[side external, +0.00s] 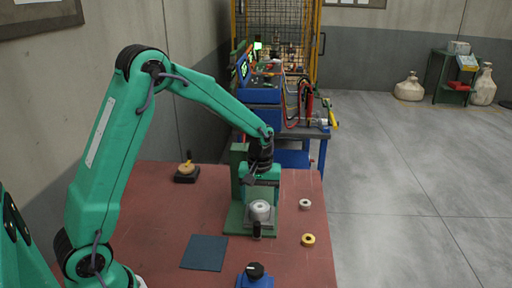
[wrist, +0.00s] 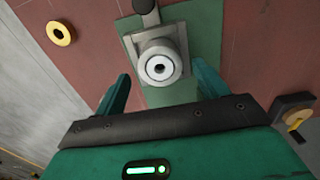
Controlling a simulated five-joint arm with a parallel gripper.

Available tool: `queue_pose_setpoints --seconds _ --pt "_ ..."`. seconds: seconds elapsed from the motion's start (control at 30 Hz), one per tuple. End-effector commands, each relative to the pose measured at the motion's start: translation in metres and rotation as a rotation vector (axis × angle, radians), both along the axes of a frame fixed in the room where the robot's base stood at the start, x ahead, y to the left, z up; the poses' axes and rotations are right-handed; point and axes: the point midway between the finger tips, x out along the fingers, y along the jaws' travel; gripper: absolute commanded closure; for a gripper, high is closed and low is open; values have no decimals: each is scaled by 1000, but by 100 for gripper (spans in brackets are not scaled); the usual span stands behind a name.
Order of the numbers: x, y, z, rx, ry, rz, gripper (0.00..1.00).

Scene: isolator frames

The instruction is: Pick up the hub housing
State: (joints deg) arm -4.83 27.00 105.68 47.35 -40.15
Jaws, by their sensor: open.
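The hub housing, a pale grey round part with a dark centre hole, sits on a grey plate of a green fixture (side external: 238,187). I see it in the side view (side external: 260,210) and in the wrist view (wrist: 160,67). My gripper (side external: 261,185) hangs just above it, pointing down. In the wrist view my gripper (wrist: 160,70) is open, with one green finger to the left of the housing and one to the right. I cannot tell how far the fingertips stand above the housing. The gripper holds nothing.
A black knob (side external: 257,229) stands at the fixture's front. A yellow ring (side external: 308,240) and a white ring (side external: 305,204) lie to the right. A dark mat (side external: 205,252) lies front left. A black block with a yellow piece (side external: 187,172) stands back left.

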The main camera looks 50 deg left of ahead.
Motion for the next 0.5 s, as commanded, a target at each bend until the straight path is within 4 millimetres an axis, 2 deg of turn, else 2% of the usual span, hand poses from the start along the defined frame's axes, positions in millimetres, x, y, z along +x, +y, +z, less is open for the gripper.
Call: queue_pose_setpoints --seconds 0.2,0.5 --pt "1 1 -25 0 1 0 27" --pt "1 1 -31 0 -1 0 27"
